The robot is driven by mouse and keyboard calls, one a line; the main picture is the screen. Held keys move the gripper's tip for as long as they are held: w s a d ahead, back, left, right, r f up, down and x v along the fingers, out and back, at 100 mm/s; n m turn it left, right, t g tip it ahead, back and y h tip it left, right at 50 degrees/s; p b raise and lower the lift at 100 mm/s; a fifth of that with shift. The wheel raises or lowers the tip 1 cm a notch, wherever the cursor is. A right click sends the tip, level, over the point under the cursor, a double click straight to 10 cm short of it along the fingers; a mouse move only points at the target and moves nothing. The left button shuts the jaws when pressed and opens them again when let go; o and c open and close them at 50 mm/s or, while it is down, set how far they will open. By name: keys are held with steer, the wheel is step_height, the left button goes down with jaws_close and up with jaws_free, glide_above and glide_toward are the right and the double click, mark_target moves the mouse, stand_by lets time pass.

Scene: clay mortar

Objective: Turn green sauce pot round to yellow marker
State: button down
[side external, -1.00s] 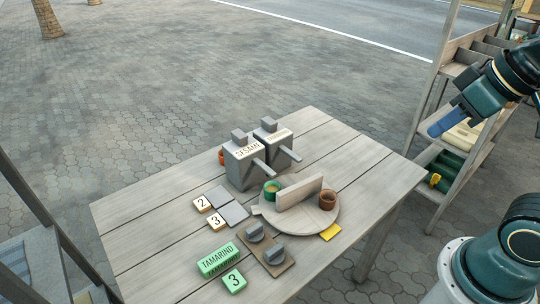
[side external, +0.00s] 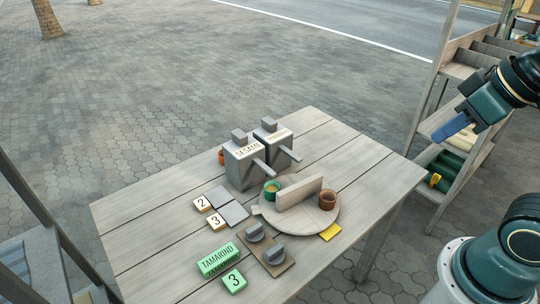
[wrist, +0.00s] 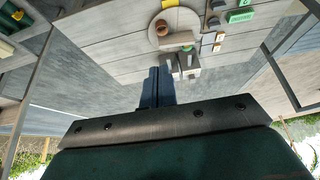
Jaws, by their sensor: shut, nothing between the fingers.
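The green sauce pot (side external: 271,190) stands on the left part of a round wooden turntable (side external: 318,221), behind an upright board (side external: 299,192). A brown pot (side external: 327,200) stands on the turntable's right side. The yellow marker (side external: 331,232) lies flat on the table by the turntable's front right edge. In the wrist view the turntable (wrist: 157,37) is at the top, with the marker (wrist: 170,3) at the frame's edge. My gripper (side external: 445,132) is shut and empty, high to the right of the table. Its closed fingers (wrist: 158,76) show in the wrist view.
Two grey dispensers (side external: 243,165) stand behind the turntable, one labelled SESAME. A plate with two grey knobs (side external: 265,249), a green TAMARIND block (side external: 217,260) and numbered tiles (side external: 202,203) lie left of it. A shelf (side external: 455,160) stands near my gripper. The table's right end is clear.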

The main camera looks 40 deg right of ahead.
steer(key=c, duration=1.4)
jaws_free()
steer(key=shift+w, duration=0.15)
steer(key=shift+o, duration=0.2)
steer(key=n+g, duration=0.6)
steer(key=n, duration=1.1)
glide_above(301, 183)
step_height(301, 183, down, 18)
steer(key=shift+a, duration=0.1)
step_height(301, 183, down, 14)
steer(key=shift+r, duration=0.25)
